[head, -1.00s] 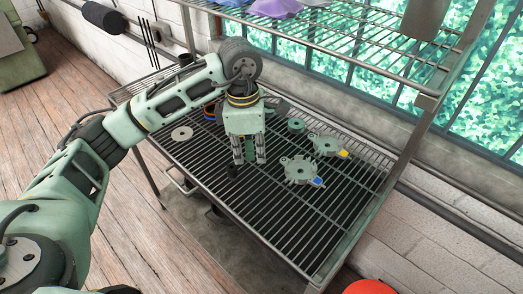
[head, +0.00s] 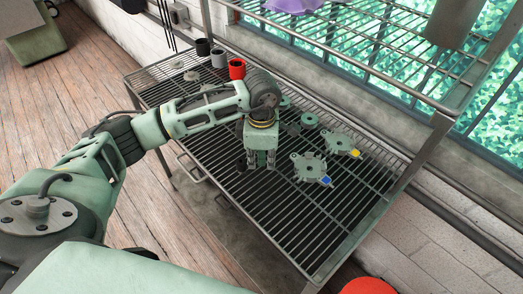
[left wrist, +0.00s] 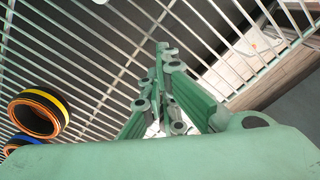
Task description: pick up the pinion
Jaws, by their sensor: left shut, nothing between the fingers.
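My left gripper (head: 261,164) points down over the wire shelf (head: 290,235), left of the blue-tagged green housing. It is shut with nothing between its fingers. Its linked fingers also fill the middle of the left wrist view (left wrist: 163,95), above the shelf wires. I cannot make out for certain which part is the pinion. A small round green part (head: 309,119) lies behind and right of the gripper, apart from it. The gripper and arm hide part of the shelf. My right gripper is not in view.
A blue-tagged green housing (head: 311,169) and a yellow-tagged one (head: 341,145) lie to the right. Black, grey and red cups (head: 237,69) stand at the back left. Striped rings (left wrist: 39,113) show in the left wrist view. The shelf's front is clear.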

